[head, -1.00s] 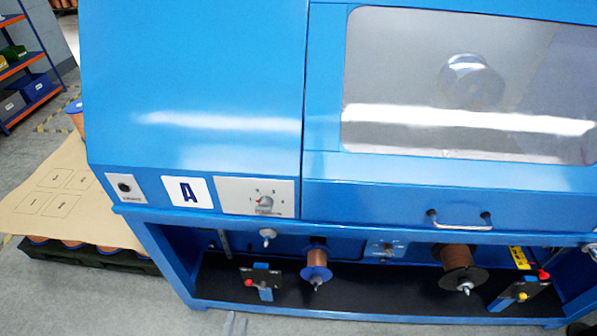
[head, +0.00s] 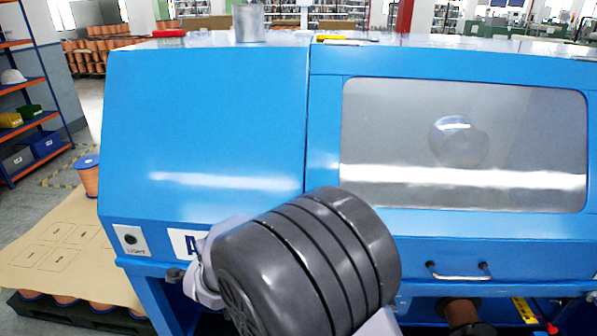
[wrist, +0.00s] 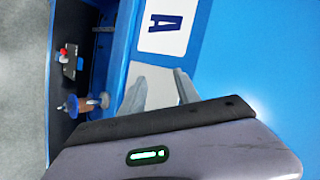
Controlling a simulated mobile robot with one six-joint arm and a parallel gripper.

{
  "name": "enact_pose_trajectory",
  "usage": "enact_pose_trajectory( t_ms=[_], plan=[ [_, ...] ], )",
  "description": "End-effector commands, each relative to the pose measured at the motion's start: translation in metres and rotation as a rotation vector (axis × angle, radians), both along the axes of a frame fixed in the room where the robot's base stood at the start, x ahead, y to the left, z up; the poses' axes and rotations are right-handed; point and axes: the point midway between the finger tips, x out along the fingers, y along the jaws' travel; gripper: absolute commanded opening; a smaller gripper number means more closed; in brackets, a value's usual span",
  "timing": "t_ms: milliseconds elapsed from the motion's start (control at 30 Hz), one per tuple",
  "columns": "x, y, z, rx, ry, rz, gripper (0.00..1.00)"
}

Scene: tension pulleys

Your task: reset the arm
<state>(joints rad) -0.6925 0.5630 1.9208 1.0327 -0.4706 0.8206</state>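My arm's large dark grey joint (head: 305,265) rises in the lower middle of the head view, in front of the blue machine (head: 215,120). It hides most of the "A" label and the control panel beside it. My gripper is not visible in the head view. In the wrist view my gripper (wrist: 160,78) shows two grey fingers that look apart, with nothing seen between them. They are in front of the machine's blue front, beside the "A" label (wrist: 166,27). A spool (wrist: 75,105) in the lower bay shows to their left.
The machine's window (head: 400,140) and door handle (head: 458,274) are right of my arm. A copper spool (head: 461,311) sits below the handle. Shelves (head: 25,100) and a cardboard-topped pallet (head: 60,250) stand at the left. Bare floor shows beyond the pallet.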

Motion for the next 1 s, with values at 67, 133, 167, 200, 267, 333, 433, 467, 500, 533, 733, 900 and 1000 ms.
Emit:
enact_pose_trajectory(
  t_ms=[67, 133, 167, 200, 267, 333, 433, 467, 500, 533, 733, 900, 1000],
  plan=[
    [-0.013, -0.055, 0.070, -0.027, 0.012, 0.104, 0.39],
    [-0.046, -0.106, 0.114, -0.093, 0.026, 0.212, 0.39],
    [-0.065, -0.128, 0.127, -0.129, 0.034, 0.253, 0.39],
    [-0.093, -0.157, 0.140, -0.181, 0.047, 0.303, 0.39],
    [-0.139, -0.198, 0.151, -0.267, 0.073, 0.368, 0.39],
    [-0.191, -0.236, 0.151, -0.359, 0.115, 0.422, 0.39],
    [-0.251, -0.273, 0.140, -0.460, 0.176, 0.465, 0.39],
    [-0.264, -0.281, 0.137, -0.481, 0.194, 0.472, 0.39],
    [-0.278, -0.288, 0.133, -0.504, 0.212, 0.479, 0.39],
    [-0.286, -0.292, 0.130, -0.515, 0.224, 0.483, 0.39],
    [-0.300, -0.299, 0.125, -0.537, 0.247, 0.493, 0.39],
    [-0.299, -0.298, 0.126, -0.535, 0.246, 0.493, 0.39],
    [-0.299, -0.298, 0.126, -0.535, 0.245, 0.493, 0.39]
  ],
)
